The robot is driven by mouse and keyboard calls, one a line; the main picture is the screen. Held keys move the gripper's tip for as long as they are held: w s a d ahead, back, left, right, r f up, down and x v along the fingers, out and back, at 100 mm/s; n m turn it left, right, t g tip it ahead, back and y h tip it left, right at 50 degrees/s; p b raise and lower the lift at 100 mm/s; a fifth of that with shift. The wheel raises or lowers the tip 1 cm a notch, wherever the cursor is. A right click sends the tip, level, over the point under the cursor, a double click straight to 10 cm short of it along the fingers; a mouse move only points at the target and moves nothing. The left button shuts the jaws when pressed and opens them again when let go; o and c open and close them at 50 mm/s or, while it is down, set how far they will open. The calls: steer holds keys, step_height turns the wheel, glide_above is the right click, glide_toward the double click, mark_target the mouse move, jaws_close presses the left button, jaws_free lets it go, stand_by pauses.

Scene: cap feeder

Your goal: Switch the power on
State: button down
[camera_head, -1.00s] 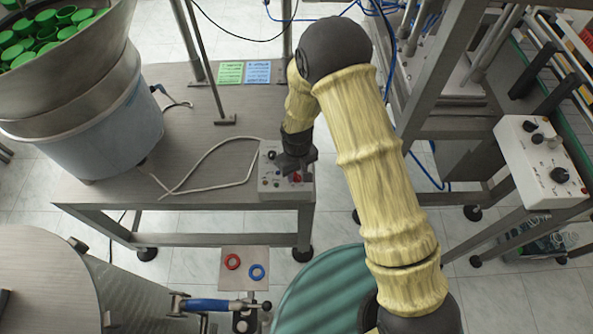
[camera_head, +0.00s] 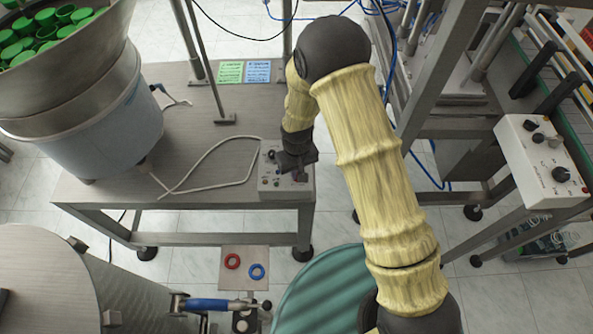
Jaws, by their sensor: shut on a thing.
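A small light-grey control box (camera_head: 269,185) sits at the right front corner of the metal table, with several small knobs and switches on its top panel. My gripper (camera_head: 297,168) reaches down over the right part of the box. It is shut on the power switch (camera_head: 298,178), which shows only as a small dark reddish spot at the fingertips. The fingers hide most of this switch, and its exact position cannot be read. A black knob (camera_head: 271,155) stands at the box's upper left, beside the fingers.
A bowl feeder (camera_head: 100,110) with green caps stands on the table (camera_head: 205,150) to the left. A white cable (camera_head: 215,150) runs to the box. Another control panel (camera_head: 540,165) is at the right. A blue-handled lever (camera_head: 208,304) is at the front.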

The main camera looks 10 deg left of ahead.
steer(key=m, duration=1)
steer(key=shift+p, duration=0.35)
steer(key=shift+m, duration=0.3)
steer(key=c, duration=1.5)
jaws_free()
steer(key=shift+r, duration=0.15)
step_height(320, 180, up, 17)
steer(key=shift+r+b, duration=0.1)
steer(key=shift+b, duration=0.35)
